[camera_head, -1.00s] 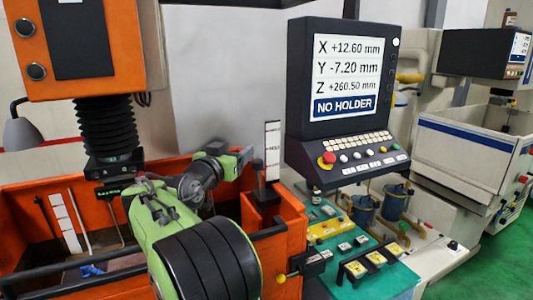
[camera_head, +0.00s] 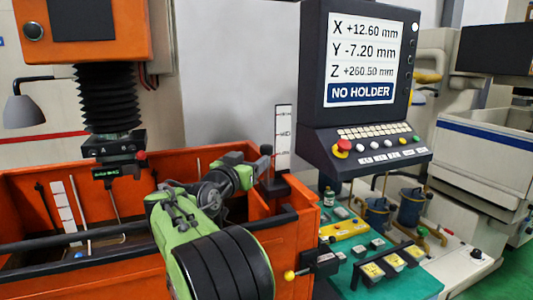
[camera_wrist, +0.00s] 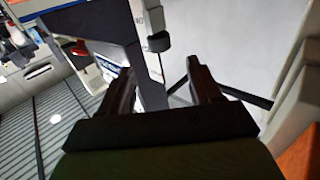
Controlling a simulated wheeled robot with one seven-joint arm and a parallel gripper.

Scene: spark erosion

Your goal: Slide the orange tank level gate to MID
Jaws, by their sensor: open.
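The orange tank (camera_head: 100,160) fills the left of the head view. At its right end a white level scale (camera_head: 283,150) with a middle mark stands upright. In the wrist view my gripper (camera_wrist: 160,75) is open. A dark upright with a dark knob (camera_wrist: 158,42) shows between and beyond the fingers; I cannot tell whether they touch.
The control screen (camera_head: 361,60) reads NO HOLDER and stands right of the scale, its key panel (camera_head: 370,140) close by. A black machine head (camera_head: 115,150) hangs over the tank. A green bench (camera_head: 390,280) with small parts lies at lower right.

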